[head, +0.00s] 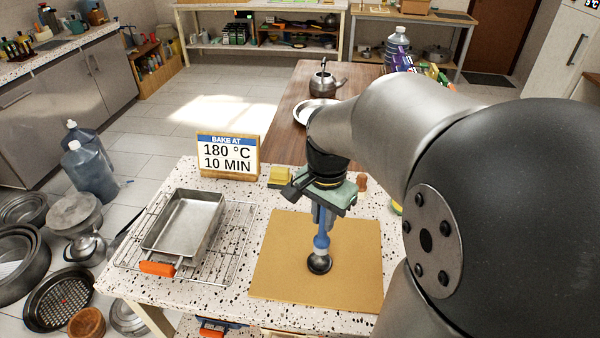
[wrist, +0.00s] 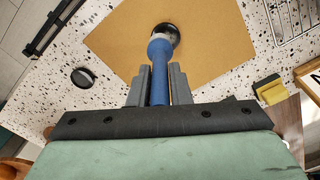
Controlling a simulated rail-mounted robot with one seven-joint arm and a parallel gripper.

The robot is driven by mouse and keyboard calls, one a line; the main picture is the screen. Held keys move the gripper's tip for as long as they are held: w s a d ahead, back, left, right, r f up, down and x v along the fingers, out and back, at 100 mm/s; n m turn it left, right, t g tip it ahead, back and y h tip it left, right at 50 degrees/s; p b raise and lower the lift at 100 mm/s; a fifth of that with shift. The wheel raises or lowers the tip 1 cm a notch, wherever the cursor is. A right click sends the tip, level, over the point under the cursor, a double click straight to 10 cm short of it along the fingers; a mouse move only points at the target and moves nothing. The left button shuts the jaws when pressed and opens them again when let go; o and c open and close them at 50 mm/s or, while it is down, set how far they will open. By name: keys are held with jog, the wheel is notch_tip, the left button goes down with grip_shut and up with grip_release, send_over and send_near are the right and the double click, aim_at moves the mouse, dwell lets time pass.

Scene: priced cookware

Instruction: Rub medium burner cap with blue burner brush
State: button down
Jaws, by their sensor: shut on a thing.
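My gripper (head: 322,212) points down over a tan board (head: 275,270) on the speckled worktop. It is shut on the blue handle of the burner brush (head: 321,241), which also shows between the fingers in the wrist view (wrist: 159,68). The brush is close to upright, with its head down. A dark round piece, which looks like a burner cap (head: 319,265), lies on the board at the brush's lower end. The brush head overlaps it; I cannot tell whether they press together. A smaller black disc (wrist: 83,78) lies on the worktop beside the board in the wrist view.
A metal pan with an orange handle (head: 185,225) sits on a wire rack (head: 240,240) at left. A "BAKE AT 180 °C 10 MIN" sign (head: 228,156) and a yellow sponge (head: 280,177) stand at the back. A wooden table with a kettle (head: 322,84) lies beyond.

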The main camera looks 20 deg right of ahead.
aim_at(321, 239)
jog(key=shift+a+f, duration=0.1)
jog(key=shift+f, duration=0.1)
notch_tip(321, 239, down, 7)
jog(key=b, duration=0.6)
jog(key=shift+f, duration=0.15)
jog(key=shift+w+d+f, duration=0.2)
jog(key=shift+w+d, duration=0.05)
jog(key=shift+w, duration=0.1)
jog(key=r+p, duration=0.2)
jog(key=r, duration=0.1)
jog(key=shift+s+a+r, duration=0.15)
jog(key=shift+s+a, duration=0.05)
jog(key=shift+s, duration=0.15)
jog(key=shift+r+p, duration=2.05)
jog(key=shift+r, duration=0.4)
